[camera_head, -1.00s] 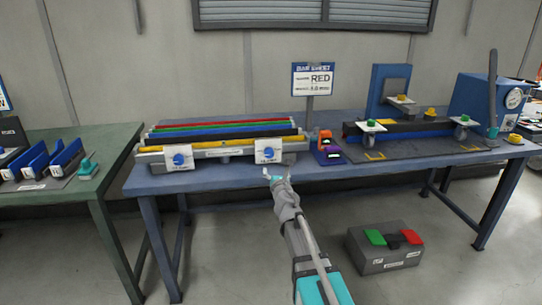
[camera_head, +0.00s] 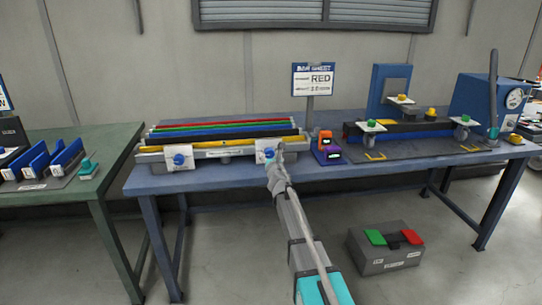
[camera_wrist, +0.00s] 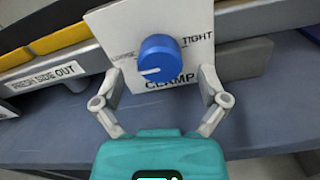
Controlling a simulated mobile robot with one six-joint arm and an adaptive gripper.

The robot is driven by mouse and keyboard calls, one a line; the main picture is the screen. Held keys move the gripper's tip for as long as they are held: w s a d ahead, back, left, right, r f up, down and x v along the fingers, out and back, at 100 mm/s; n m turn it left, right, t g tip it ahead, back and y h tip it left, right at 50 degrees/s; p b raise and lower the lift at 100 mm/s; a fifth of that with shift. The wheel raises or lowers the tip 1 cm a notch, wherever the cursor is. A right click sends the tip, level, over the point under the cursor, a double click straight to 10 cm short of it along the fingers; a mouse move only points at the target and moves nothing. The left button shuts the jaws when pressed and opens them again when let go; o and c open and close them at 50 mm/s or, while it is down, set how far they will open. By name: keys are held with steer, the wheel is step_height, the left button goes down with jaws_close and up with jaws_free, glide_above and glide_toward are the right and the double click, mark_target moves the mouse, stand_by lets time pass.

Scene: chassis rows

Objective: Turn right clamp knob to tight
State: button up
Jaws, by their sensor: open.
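The right clamp knob (camera_wrist: 160,55) is blue and round, on a white plate (camera_wrist: 105,22) marked TIGHT at the right and CLAMP below. The left label is partly hidden by the knob. The knob's white pointer line points left, away from TIGHT. My gripper (camera_wrist: 160,80) is open in the wrist view, with one finger to each side of the knob and gaps between. In the head view my gripper (camera_head: 274,157) is in front of the right clamp plate (camera_head: 259,146), partly covering the knob (camera_head: 269,153).
The left clamp knob (camera_head: 179,159) is on the same fixture, with coloured bars (camera_head: 225,131) behind. A small orange and purple device (camera_head: 326,149) stands close on the right. A sign reading RED (camera_head: 320,79) stands behind. The blue bench's (camera_head: 225,178) front strip is clear.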

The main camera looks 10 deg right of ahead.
steer(key=shift+w, duration=0.8)
steer(key=shift+c, duration=0.3)
steer(key=shift+d, duration=0.1)
steer(key=c, duration=1.1)
